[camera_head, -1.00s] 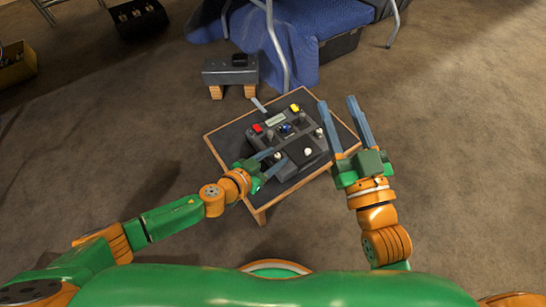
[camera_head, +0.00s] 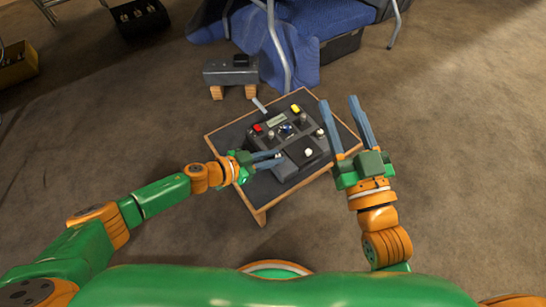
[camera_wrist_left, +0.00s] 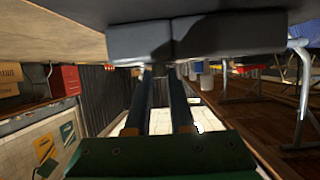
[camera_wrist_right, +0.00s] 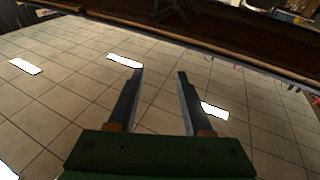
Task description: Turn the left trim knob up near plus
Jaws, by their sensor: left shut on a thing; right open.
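A dark control box (camera_head: 288,172) sits on a low table. It carries a red button (camera_head: 257,128), a yellow button (camera_head: 295,108), a blue ball-like part (camera_head: 286,129) and a white-topped knob (camera_head: 308,152). My left gripper (camera_head: 279,156) reaches in from the left, its fingers nearly level over the box's left part. It is shut on a small knob, seemingly the left trim knob, mostly hidden by the fingertips. Its pointer and the plus mark are too small to read. The left wrist view shows the fingertips (camera_wrist_left: 160,72) close together by a grey block. My right gripper (camera_head: 341,126) is open and empty, right of the box.
The wood-edged table (camera_head: 212,143) has bare dark top around the box. A grey block-like device (camera_head: 230,76) on wooden feet stands behind it. A blue-draped chair (camera_head: 318,22) is at the back. Open floor lies to the right.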

